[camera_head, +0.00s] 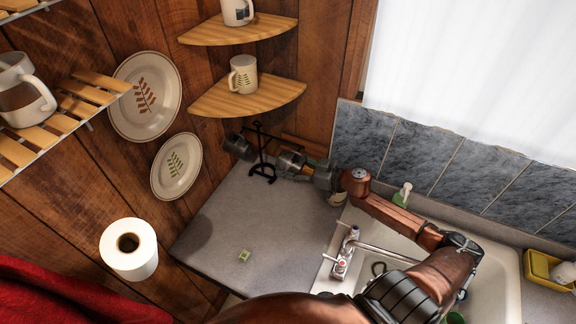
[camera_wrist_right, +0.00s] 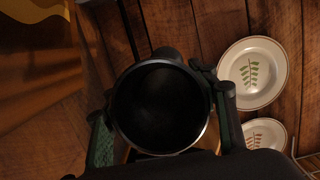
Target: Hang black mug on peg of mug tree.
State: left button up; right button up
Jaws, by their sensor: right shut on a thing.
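The black mug (camera_wrist_right: 160,108) fills the space between the fingers of my right gripper (camera_head: 305,169), its round opening facing the wrist camera. In the head view, a dark rounded shape (camera_head: 290,161) at the gripper's tip appears to be this mug, just right of the mug tree. The black mug tree (camera_head: 262,158) stands at the back of the counter, with a thin post and a curved foot. Whether the mug touches a peg cannot be told. A dark cylindrical shape (camera_head: 238,147) shows left of the post. My left gripper is not in view.
Corner shelves (camera_head: 250,95) with light mugs hang above the tree. Two plates (camera_head: 146,97) are on the wooden wall. The grey counter (camera_head: 215,235) is mostly clear, with a small yellowish block (camera_head: 244,256). A sink (camera_head: 490,285) and faucet (camera_head: 343,252) lie to the right.

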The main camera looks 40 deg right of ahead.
jog(key=o, duration=1.5)
jog(key=shift+p+v, duration=0.6)
jog(key=shift+v, duration=0.2)
jog(key=shift+p+v, duration=2.4)
jog(key=shift+v, duration=1.35)
